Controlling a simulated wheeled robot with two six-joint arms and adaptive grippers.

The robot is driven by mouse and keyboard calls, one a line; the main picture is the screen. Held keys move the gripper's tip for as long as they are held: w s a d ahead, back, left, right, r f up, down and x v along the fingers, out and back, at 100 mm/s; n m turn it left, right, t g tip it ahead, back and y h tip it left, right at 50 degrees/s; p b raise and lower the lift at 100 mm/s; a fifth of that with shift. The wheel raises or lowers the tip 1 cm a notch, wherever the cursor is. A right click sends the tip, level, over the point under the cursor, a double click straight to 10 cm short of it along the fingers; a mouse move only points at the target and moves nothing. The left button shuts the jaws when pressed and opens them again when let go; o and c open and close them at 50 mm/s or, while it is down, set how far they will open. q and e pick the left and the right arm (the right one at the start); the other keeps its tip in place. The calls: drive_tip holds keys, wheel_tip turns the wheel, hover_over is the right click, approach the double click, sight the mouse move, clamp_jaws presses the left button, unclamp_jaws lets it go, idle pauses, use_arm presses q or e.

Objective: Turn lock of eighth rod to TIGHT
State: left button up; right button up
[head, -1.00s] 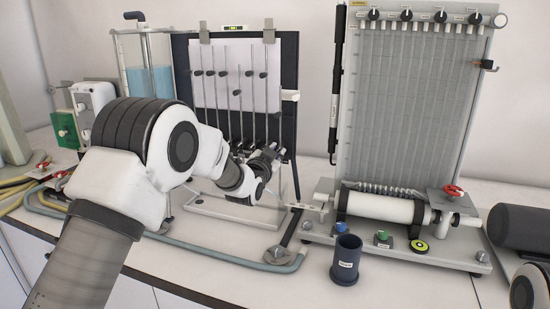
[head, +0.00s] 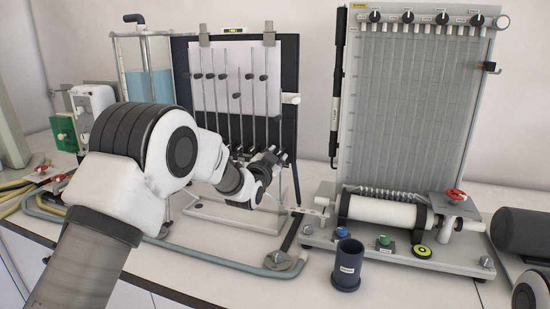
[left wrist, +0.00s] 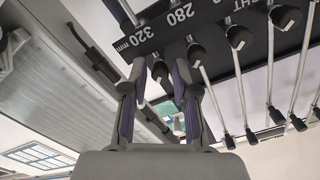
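The left board (head: 290,60) carries a row of thin upright rods (head: 249,110) with dark knobs at differing heights. My left gripper (head: 276,152) is at the low right part of this row. In the left wrist view my left gripper (left wrist: 160,68) has its fingers apart, with a dark knob showing between or just beyond them; contact cannot be told. More dark locks (left wrist: 238,37) stand in a row to the right, along a black strip (left wrist: 150,30) marked 320 mm and 280. Which rod is the eighth, and its lock's setting, cannot be read. My right gripper is out of view.
A second, larger grey tube board (head: 410,110) stands to the right, with a white cylinder (head: 380,209) on its base. A dark cup (head: 347,264) stands in front. A grey hose (head: 190,257) runs along the table's front. A water tank (head: 150,80) stands behind at left.

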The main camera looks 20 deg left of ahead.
use_arm(q)
drive_tip(key=s, duration=1.2)
drive_tip(key=shift+a, duration=0.2)
